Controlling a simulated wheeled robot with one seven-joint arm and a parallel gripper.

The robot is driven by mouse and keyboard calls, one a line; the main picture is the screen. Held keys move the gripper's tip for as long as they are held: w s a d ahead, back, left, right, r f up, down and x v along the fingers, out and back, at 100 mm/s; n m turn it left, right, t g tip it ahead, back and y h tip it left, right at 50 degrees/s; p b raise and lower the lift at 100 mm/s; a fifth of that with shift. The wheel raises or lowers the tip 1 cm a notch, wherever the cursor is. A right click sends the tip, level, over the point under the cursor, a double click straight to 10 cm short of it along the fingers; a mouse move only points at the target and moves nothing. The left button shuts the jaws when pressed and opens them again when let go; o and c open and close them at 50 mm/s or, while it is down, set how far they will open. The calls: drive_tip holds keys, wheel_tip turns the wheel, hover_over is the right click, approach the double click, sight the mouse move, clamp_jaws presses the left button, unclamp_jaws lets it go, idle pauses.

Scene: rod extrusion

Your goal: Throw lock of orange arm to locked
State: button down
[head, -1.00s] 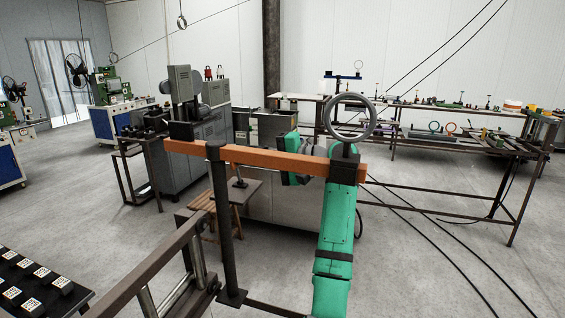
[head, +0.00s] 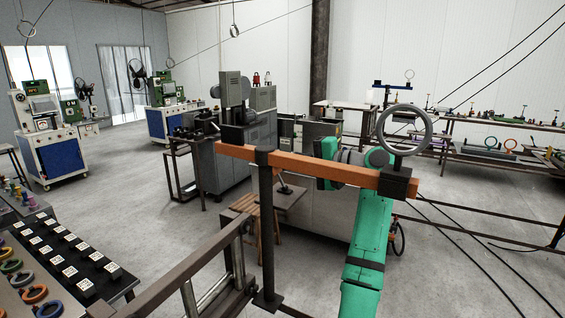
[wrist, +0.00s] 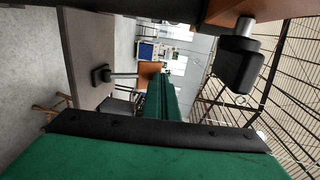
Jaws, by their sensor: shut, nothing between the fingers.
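The orange arm (head: 300,163) is a long level bar in the head view, running from a dark post (head: 266,215) to a dark end block (head: 398,182) with a grey ring wheel (head: 404,128). A thin rod with a dark knob (head: 283,189) hangs below the bar; it looks like the lock, but I cannot tell its setting.
A dark table (head: 128,284) with labelled black blocks and coloured rings is at lower left. A dark frame rail (head: 165,282) stands in front. Grey machines (head: 232,150) stand behind the bar. In the wrist view, a black block (wrist: 238,65) on a metal rod is close at upper right.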

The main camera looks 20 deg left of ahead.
drive_tip(key=shift+s+a, duration=0.1)
drive_tip(key=shift+d, duration=0.2)
drive_tip(key=v, duration=0.7)
drive_tip(key=shift+d, duration=0.2)
idle(0.5)
